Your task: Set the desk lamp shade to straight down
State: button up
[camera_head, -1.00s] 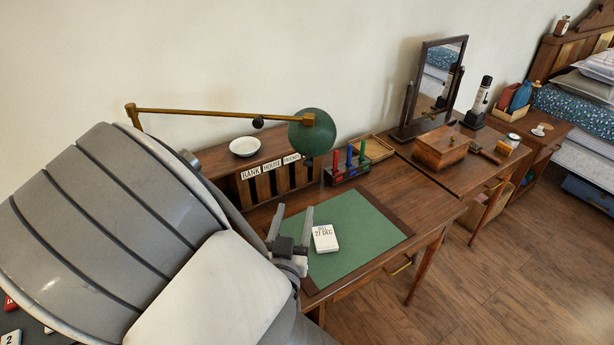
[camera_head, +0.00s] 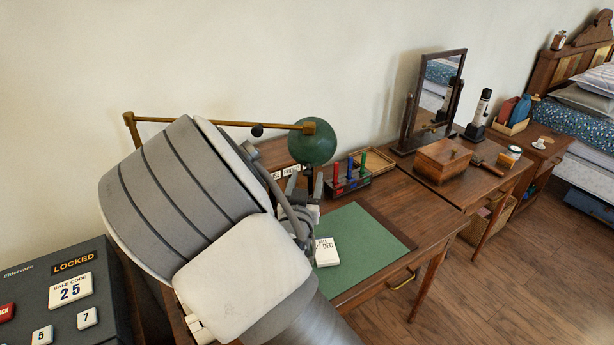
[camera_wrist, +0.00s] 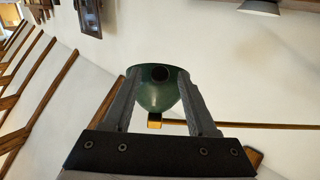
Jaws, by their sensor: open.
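The desk lamp's round green shade (camera_head: 312,146) hangs at the right end of its brass arm (camera_head: 220,123), above the desk, in the head view. The opening cannot be made out there. In the wrist view the shade (camera_wrist: 155,98) appears between my fingers, its rim toward the top of the picture and a dark round spot inside its opening. My gripper (camera_head: 304,180) is open and just below the shade in the head view; the wrist view shows both fingers (camera_wrist: 157,84) apart. Whether either finger touches the shade cannot be told.
The desk has a green mat (camera_head: 362,240) with a date block (camera_head: 327,252) on it. A rack of coloured tubes (camera_head: 347,178) stands right of my gripper. A mirror (camera_head: 435,98) and a wooden box (camera_head: 442,160) stand farther right. A safe panel (camera_head: 60,300) is at lower left.

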jog(key=shift+w, duration=0.55)
grip_shut()
dwell(1.1)
